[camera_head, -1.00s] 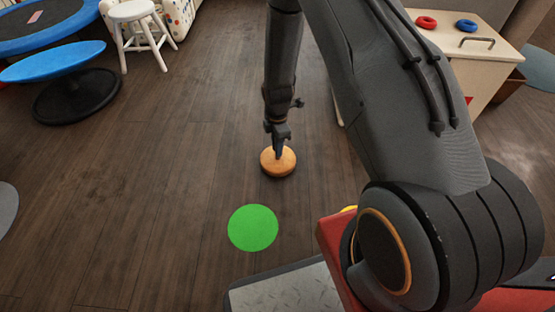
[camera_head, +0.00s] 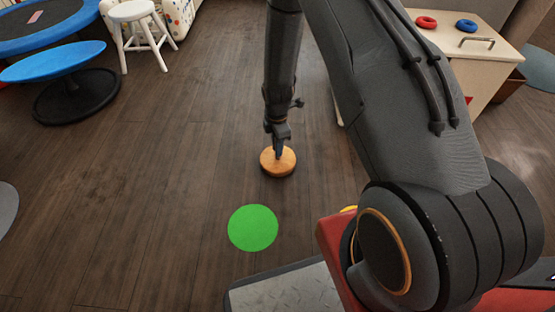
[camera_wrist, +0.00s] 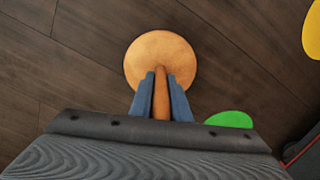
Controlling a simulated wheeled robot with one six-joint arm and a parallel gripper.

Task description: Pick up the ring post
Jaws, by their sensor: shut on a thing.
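The ring post has a round, light wooden base (camera_head: 278,162) on the dark wood floor in the head view, with its upright mostly hidden by my gripper. In the wrist view the round base (camera_wrist: 160,50) and the wooden post (camera_wrist: 161,92) show, with the post between my two blue-grey fingers. My gripper (camera_wrist: 161,85) is shut on the post, and it also shows in the head view (camera_head: 278,150) pointing straight down over the base. I cannot tell whether the base touches the floor or is slightly above it.
A flat green disc (camera_head: 253,228) lies on the floor just in front of the post. A wooden cabinet (camera_head: 455,55) with a red ring (camera_head: 426,22) and a blue ring (camera_head: 466,26) on top stands at the right. A white stool (camera_head: 134,14) and blue round table (camera_head: 52,62) are at the left.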

